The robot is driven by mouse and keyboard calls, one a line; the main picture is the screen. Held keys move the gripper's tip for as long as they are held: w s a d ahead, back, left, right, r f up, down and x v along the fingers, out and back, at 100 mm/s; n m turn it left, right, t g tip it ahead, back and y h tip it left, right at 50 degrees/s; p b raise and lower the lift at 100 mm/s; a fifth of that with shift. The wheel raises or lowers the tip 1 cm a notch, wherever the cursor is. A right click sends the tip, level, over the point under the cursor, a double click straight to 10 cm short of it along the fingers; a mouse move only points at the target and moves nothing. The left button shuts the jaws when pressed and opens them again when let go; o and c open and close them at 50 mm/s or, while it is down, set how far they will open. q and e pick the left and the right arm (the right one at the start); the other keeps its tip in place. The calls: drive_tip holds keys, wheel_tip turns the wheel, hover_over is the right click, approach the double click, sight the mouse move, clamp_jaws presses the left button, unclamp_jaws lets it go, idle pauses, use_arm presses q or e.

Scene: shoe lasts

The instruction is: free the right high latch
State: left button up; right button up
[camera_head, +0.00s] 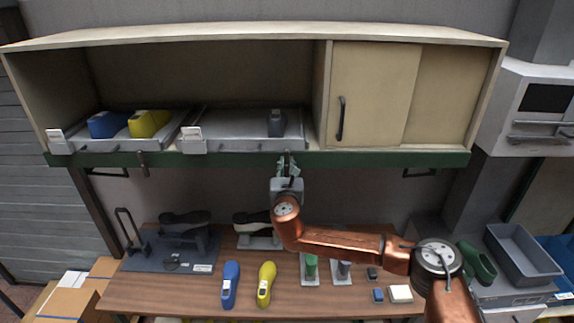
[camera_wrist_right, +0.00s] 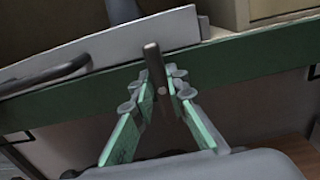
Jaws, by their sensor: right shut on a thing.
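The right high latch (camera_wrist_right: 155,62) is a short dark bar. In the wrist view it stands nearly upright across the green rail, its top overlapping the grey front of the right high tray (camera_wrist_right: 100,50). My right gripper (camera_wrist_right: 161,88) is shut on it, with a green-padded finger on each side. In the head view my right gripper (camera_head: 287,164) reaches up to the green rail (camera_head: 230,159) and mostly hides this latch. The right high tray (camera_head: 235,127) sits on the shelf above. My left gripper is in neither view.
The left latch (camera_head: 142,163) hangs on the rail below the left tray (camera_head: 100,147), which holds a blue and a yellow last. A dark grey last (camera_head: 276,123) stands on the right tray. Several lasts and stands are on the wooden table (camera_head: 190,290) below.

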clamp_jaws()
drive_tip(key=m+b, duration=0.2)
drive_tip(key=shift+d+f+b, duration=0.15)
drive_tip(key=shift+f+b, duration=0.15)
drive_tip(key=shift+b, duration=0.1)
drive_tip(key=m+b, duration=0.2)
drive_tip(key=m, duration=0.1)
drive_tip(key=shift+d+f, duration=0.1)
drive_tip(key=m+b, duration=0.2)
drive_tip(key=m, duration=0.2)
drive_tip(key=m+b, duration=0.3)
drive_tip(key=m, duration=0.1)
drive_tip(key=m+b, duration=0.3)
drive_tip(key=m, duration=0.1)
drive_tip(key=shift+d+f+m, duration=0.3)
drive_tip(key=shift+m, duration=0.1)
